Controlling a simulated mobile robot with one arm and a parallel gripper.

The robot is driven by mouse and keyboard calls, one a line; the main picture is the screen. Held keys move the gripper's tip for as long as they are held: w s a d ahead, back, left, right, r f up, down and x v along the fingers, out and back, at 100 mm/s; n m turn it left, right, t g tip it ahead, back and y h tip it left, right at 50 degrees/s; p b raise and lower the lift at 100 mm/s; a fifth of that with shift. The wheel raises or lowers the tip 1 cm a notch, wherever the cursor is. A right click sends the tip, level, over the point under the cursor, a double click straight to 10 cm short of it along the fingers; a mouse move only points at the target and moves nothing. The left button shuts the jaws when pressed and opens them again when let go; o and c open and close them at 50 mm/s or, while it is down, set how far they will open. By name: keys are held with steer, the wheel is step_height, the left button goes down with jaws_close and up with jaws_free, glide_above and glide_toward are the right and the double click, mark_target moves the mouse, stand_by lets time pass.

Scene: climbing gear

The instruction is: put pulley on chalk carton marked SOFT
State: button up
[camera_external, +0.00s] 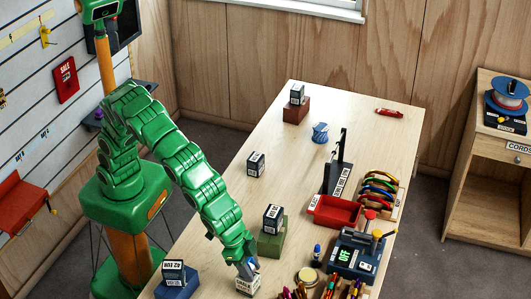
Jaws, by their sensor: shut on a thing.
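My gripper (247,269) points down at the near end of the table, shut on a small blue-grey thing (255,265), which seems to be the pulley; the fingers hide most of it. Directly under it is a pale carton (247,287) with dark print that seems to read CHALK; the rest of its label is too small to read. I cannot tell whether the held thing touches the carton. Other black-and-white cartons stand on a green block (270,245), a blue block (178,289), a brown block (295,112) and the bare table (256,164).
Right of my gripper are a dark device with a green display (355,255), a small blue bottle (316,253), a round tin (307,277) and colourful pens. A red tray (335,212), black stand (338,165) and blue object (320,132) stand farther back. The table's left middle is mostly clear.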

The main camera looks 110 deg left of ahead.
steer(key=o, duration=1.1)
steer(key=v, duration=1.2)
steer(key=s+a+r+g, duration=0.1)
steer(key=s+a, duration=0.7)
steer(key=a, duration=0.5)
steer(key=s+a+f+g, duration=0.1)
steer(key=s+a+g, duration=0.1)
steer(key=s+a, duration=0.65)
steer(key=s+a+f+g, duration=0.1)
steer(key=s+a, duration=0.4)
steer(key=s, duration=0.7)
steer(key=s+f, duration=0.1)
steer(key=s, duration=0.4)
steer(key=s+a+f+g, duration=0.1)
steer(key=s, duration=0.3)
steer(key=s+f+g, duration=0.1)
steer(key=s, duration=0.4)
steer(key=shift+s+a, duration=0.35)
steer(key=shift+a, duration=0.05)
